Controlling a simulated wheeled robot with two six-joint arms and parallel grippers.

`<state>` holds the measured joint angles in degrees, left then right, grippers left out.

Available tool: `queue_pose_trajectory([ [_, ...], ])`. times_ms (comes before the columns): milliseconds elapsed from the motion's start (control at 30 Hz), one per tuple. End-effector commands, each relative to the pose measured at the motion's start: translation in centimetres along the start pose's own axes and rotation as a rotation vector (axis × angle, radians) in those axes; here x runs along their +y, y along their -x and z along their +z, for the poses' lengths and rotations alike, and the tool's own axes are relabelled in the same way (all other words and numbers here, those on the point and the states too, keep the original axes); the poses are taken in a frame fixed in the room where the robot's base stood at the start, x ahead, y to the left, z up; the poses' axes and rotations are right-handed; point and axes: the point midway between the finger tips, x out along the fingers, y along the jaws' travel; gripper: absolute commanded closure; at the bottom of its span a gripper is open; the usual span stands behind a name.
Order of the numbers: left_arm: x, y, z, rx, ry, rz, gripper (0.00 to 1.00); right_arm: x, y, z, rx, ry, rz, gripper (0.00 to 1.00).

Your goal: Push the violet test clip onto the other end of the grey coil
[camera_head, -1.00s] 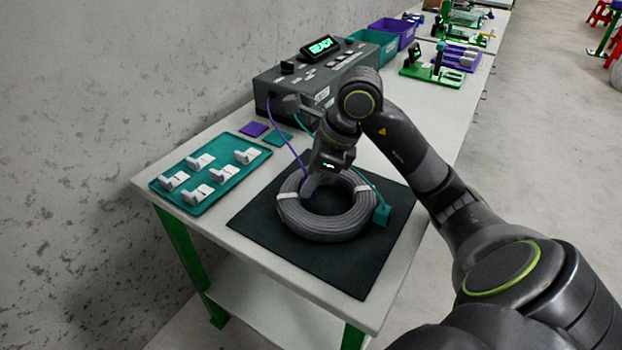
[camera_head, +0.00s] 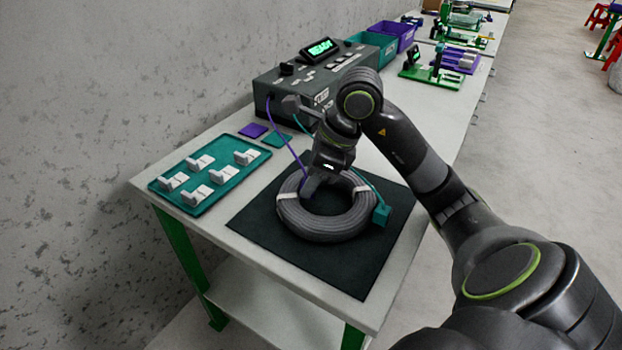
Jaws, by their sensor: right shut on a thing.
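The grey coil (camera_head: 325,226) lies flat on a dark mat (camera_head: 262,233), with light ties around it. A teal clip (camera_head: 381,215) sits at the coil's right side, with a teal lead running up from it. My right gripper (camera_head: 307,192) points down at the coil's left inner side and is shut. The violet lead (camera_head: 283,137) runs from the tester (camera_head: 290,93) down to the gripper. The violet clip itself is hidden at the jaws, and I cannot tell whether it touches the coil end. My left gripper is not in view.
A teal tray (camera_head: 222,190) with several white-grey pieces stands left of the mat. A violet pad (camera_head: 253,130) and a teal pad (camera_head: 277,139) lie by the tester, whose display is lit green. Teal and purple bins (camera_head: 398,33) stand behind.

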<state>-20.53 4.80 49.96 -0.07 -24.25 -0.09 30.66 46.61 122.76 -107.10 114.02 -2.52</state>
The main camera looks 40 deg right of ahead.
Motion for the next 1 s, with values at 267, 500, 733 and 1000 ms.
queue_pose_trajectory([
  [267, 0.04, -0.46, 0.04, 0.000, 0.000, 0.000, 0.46, 0.26, -0.64, -0.14, -0.001, 0.000, 0.012, 0.97],
  [500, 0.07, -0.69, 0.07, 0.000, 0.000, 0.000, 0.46, 0.28, -0.84, -0.26, 0.000, -0.001, 0.014, 0.97],
  [733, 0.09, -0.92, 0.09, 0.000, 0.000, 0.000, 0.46, 0.30, -1.02, -0.36, 0.001, -0.002, 0.015, 0.97],
  [1000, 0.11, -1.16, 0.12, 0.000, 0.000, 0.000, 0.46, 0.29, -1.19, -0.43, 0.001, -0.002, 0.015, 0.97],
])
